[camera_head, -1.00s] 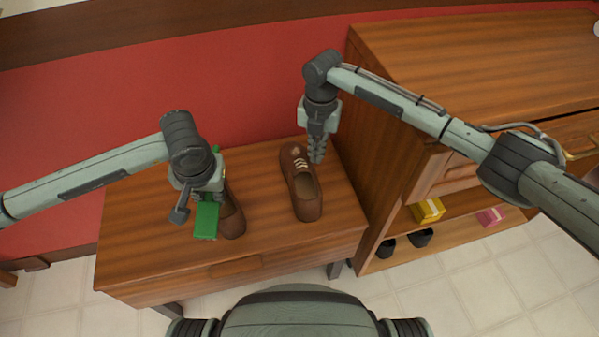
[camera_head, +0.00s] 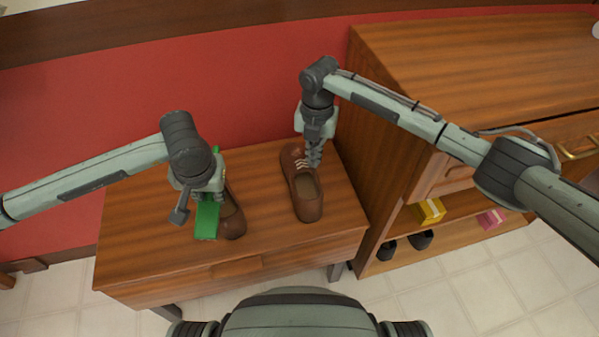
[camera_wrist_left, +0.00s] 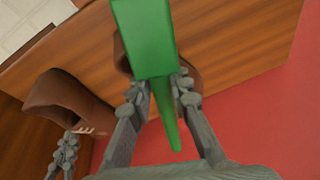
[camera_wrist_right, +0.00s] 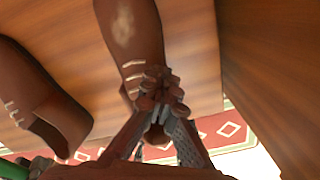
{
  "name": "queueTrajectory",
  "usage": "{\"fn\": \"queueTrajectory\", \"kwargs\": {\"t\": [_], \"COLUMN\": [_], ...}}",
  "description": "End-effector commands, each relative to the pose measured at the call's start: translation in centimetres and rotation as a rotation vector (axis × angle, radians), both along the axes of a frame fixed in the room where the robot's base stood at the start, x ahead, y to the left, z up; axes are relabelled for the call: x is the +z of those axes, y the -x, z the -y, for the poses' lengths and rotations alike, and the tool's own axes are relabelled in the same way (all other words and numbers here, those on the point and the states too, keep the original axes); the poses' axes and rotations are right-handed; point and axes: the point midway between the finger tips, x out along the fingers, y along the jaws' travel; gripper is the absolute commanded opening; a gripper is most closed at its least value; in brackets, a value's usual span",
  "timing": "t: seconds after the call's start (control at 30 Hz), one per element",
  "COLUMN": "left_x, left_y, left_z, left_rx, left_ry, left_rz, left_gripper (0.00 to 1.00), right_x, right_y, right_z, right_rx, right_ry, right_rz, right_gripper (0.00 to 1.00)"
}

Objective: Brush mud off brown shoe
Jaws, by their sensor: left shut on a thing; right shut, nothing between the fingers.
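My left gripper (camera_head: 206,188) is shut on a green brush (camera_head: 207,221), seen large in the left wrist view (camera_wrist_left: 146,40). The brush is over or against the left brown shoe (camera_head: 232,215) and partly hides it; contact is unclear. The right brown shoe (camera_head: 304,192) stands on the wooden bench, toe toward the red wall. In the right wrist view this shoe (camera_wrist_right: 148,40) has white laces and a pale mud-like patch on its toe. My right gripper (camera_head: 314,157) is shut and empty at the shoe's laces; whether it touches is unclear.
The low wooden bench (camera_head: 150,235) has bare top left of the shoes. A taller wooden cabinet (camera_head: 450,60) stands close on the right. Its shelves hold a yellow box (camera_head: 428,211), a pink box (camera_head: 491,218) and dark shoes (camera_head: 421,239).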

Motion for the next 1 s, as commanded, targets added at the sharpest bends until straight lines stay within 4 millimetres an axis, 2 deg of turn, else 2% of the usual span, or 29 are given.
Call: {"fn": "queueTrajectory", "kwargs": {"t": [0.03,0.4,0.73,1.0], "left_x": [-0.9,2.4,3.5,3.6], "left_y": [0.6,0.5,0.4,0.3], "left_z": [-0.2,-0.1,-0.1,-0.1], "left_rx": [0.0,0.0,0.0,0.0], "left_ry": [-0.007,-0.005,-0.003,-0.003], "left_rz": [-0.02,-0.014,-0.01,-0.009], "left_gripper": [0.0,0.0,0.0,0.0], "right_x": [-1.5,1.8,4.7,5.0], "right_y": [0.8,0.7,0.6,0.6], "right_z": [1.0,1.2,0.8,0.7], "right_rx": [-0.012,-0.015,-0.01,-0.01], "right_ry": [0.015,0.017,0.011,0.009], "right_rz": [-0.028,-0.028,-0.02,-0.018], "right_gripper": [0.0,0.0,0.0,0.0]}}
